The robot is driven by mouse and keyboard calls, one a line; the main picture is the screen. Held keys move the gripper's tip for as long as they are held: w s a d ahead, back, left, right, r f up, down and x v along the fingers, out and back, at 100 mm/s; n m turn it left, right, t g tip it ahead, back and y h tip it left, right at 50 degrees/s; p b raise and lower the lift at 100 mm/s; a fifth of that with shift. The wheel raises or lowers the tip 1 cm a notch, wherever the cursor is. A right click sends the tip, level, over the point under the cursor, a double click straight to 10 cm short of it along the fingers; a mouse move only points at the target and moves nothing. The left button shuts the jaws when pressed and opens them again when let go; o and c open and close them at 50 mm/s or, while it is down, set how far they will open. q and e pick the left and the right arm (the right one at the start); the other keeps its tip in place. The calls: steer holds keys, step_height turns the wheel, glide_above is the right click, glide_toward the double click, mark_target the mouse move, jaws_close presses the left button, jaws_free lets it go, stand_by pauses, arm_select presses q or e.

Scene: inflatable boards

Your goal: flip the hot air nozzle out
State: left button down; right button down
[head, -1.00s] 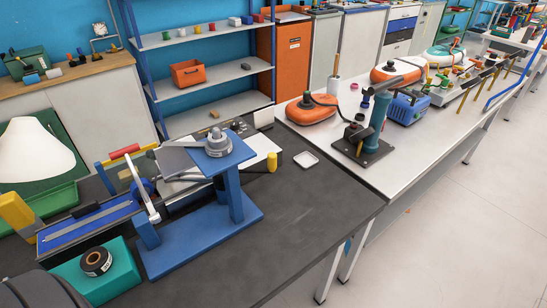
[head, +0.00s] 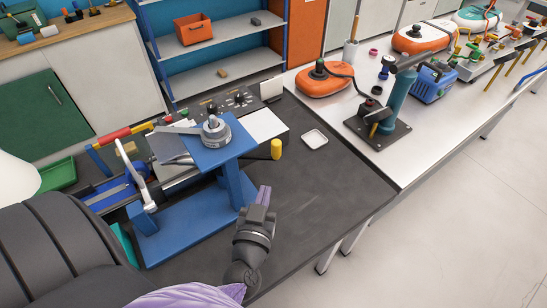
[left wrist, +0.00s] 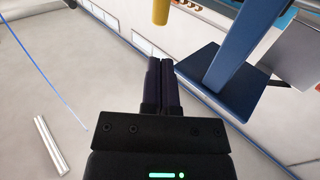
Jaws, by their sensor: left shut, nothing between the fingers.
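A blue welding stand (head: 235,185) stands on the dark bench. On its top plate sits a grey round pivot (head: 216,132) with a flat grey arm (head: 178,129) pointing left, which looks like the hot air nozzle part; I cannot tell the nozzle exactly. My left gripper (head: 264,192) is just right of the stand's post, with fingers pointing up the picture, shut and empty. In the left wrist view the shut fingers (left wrist: 162,68) are beside the stand's blue base (left wrist: 210,78), apparently apart from it. My right gripper is not in view.
A yellow handle (head: 276,149) sticks out right of the stand, with a white dish (head: 314,139) beyond. A white lever (head: 140,180) is at the stand's left. The bench right of my gripper is clear. A light table (head: 415,165) holds orange and blue devices.

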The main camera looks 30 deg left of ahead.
mark_target(276, 150)
arm_select(q)
steer(key=b+x, duration=0.1)
steer(key=x, duration=0.9)
steer(key=shift+w+a+r+n+g+y, duration=0.1)
steer(key=shift+w+a+n+g+y, duration=0.15)
steer(key=shift+w+n+y, duration=0.3)
steer(key=shift+w+a+n+g+y, duration=0.1)
steer(key=shift+w+n+g+y, duration=0.3)
steer(key=shift+y, duration=0.25)
steer(key=w+n+g+y, duration=0.1)
steer(key=w+a+n+g+y, duration=0.1)
steer(key=shift+w+a+y, duration=0.1)
steer(key=shift+w+y, duration=0.15)
steer(key=shift+y, duration=0.15)
steer(key=b+x, duration=0.1)
steer(key=x, duration=0.2)
steer(key=shift+a, duration=0.2)
steer(key=shift+w+a+r+n+y, duration=0.1)
steer(key=shift+r+n+y, duration=0.05)
steer(key=shift+n+y, duration=0.15)
